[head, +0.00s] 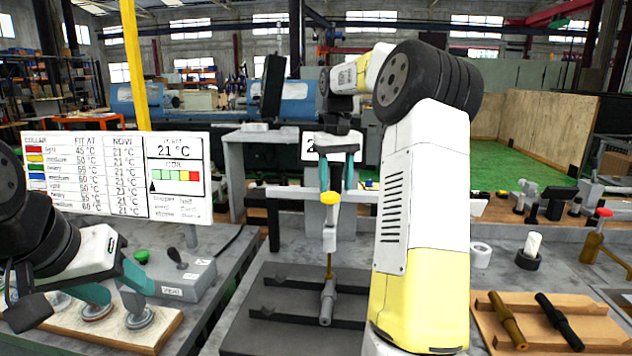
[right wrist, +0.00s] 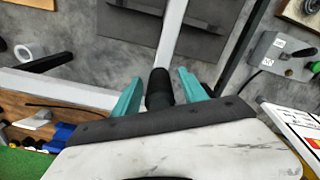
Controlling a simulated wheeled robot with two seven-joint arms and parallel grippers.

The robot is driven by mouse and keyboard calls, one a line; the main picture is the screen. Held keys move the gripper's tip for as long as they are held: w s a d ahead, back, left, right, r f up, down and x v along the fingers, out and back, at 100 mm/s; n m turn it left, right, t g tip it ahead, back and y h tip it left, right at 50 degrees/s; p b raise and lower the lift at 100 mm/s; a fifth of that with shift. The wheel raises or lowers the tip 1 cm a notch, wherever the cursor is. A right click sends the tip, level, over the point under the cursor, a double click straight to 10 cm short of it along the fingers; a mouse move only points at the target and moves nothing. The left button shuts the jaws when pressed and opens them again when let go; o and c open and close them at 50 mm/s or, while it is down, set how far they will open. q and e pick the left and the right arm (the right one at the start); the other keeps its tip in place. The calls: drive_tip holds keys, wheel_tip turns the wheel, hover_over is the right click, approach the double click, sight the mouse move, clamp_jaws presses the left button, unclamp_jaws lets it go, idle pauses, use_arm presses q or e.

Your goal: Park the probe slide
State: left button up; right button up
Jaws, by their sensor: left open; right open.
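The probe slide appears to be the pale upright piece (head: 330,238) with a yellow knob (head: 330,198) and a thin brass rod under it, above a grey cylinder (head: 327,302) on a dark plate. My left gripper (head: 118,288) is open and empty at the lower left, over the wooden board.
A grey box (head: 185,280) with a small lever and a green button stands right of my left gripper. A temperature board (head: 115,175) stands behind it. A wooden tray (head: 552,325) with brown and black rods lies at right. My right arm hides part of the bench.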

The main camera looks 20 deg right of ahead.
clamp_jaws()
idle(1.4)
